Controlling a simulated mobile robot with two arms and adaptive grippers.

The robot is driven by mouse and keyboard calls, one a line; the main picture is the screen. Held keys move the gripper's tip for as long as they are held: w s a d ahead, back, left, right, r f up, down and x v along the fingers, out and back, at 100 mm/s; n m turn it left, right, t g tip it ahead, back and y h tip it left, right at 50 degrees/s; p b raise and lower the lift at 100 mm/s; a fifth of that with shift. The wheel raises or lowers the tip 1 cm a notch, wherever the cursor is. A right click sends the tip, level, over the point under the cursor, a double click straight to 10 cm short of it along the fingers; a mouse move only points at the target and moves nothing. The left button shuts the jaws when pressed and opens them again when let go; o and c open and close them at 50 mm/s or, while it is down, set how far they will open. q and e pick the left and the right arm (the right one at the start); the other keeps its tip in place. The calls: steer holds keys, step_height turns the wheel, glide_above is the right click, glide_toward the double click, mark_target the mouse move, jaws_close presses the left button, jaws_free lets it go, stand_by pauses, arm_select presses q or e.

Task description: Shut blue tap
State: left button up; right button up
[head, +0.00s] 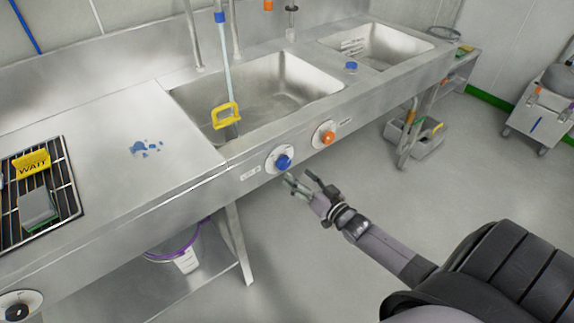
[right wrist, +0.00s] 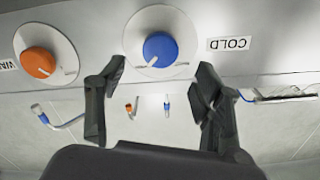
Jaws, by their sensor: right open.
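The blue tap (head: 284,162) is a round blue knob on a white dial, on the front panel of the steel sink unit. In the right wrist view the blue knob (right wrist: 160,49) is beside a COLD label (right wrist: 228,44). My right gripper (head: 303,182) is open just in front of and below the knob. In the right wrist view its two fingers (right wrist: 160,75) are spread, with the knob showing between and beyond their tips; I see no contact. My left gripper is not in view.
An orange knob (head: 328,137) sits on the same panel, right of the blue one in the head view. A yellow WAIT sign (head: 32,163) is on a rack at left. The floor before the panel is clear.

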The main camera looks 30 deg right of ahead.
mark_target(286, 164)
steer(key=w, duration=0.6)
steer(key=shift+w+a, duration=0.25)
steer(key=shift+w, duration=0.1)
steer(key=shift+c, duration=0.2)
steer(key=c, duration=1.1)
